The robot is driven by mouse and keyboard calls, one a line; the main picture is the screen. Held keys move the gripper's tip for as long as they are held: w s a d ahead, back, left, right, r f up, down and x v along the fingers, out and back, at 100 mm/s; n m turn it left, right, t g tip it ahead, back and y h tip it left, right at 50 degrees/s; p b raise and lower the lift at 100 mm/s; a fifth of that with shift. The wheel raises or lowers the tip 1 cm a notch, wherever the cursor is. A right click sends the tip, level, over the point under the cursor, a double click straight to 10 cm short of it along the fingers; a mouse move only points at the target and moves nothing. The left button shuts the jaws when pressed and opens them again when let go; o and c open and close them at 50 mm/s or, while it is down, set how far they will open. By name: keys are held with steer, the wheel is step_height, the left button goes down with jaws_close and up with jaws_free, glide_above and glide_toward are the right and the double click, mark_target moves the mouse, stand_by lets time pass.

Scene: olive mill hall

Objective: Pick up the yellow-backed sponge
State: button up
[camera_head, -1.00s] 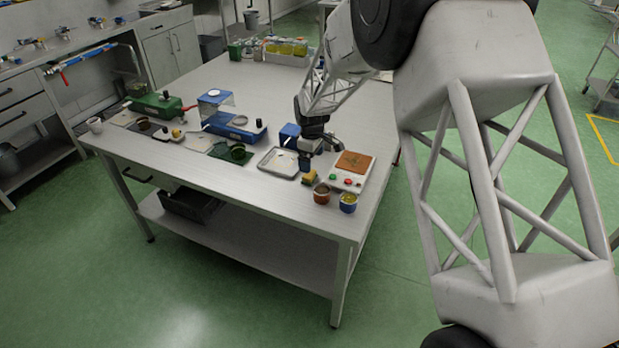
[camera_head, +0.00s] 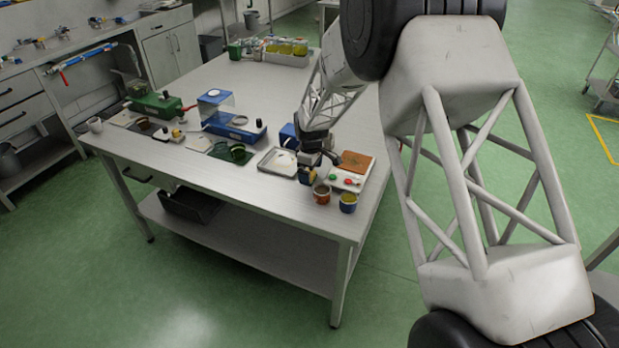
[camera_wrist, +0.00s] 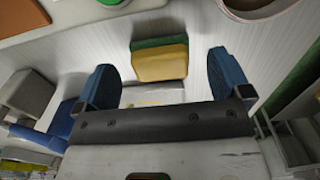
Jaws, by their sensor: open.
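The yellow-backed sponge (camera_wrist: 160,65) lies on the metal table in the wrist view, its broad yellow part facing the camera and a green strip along its far edge. My gripper (camera_wrist: 161,72) is open, with one blue finger to each side of the sponge. Gaps show between the sponge and both fingers, and nothing is held. In the head view my gripper (camera_head: 308,170) is low over the table's near right part. The sponge (camera_head: 307,176) is mostly hidden beneath it there.
A white device with a brown top and red and green buttons (camera_head: 350,173) stands just right of my gripper. A metal tray (camera_head: 269,165) lies to the left.

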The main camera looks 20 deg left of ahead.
steer(key=shift+f, duration=0.85)
steer(key=c, duration=1)
steer(key=shift+r, duration=0.1)
steer(key=shift+r, duration=4.95)
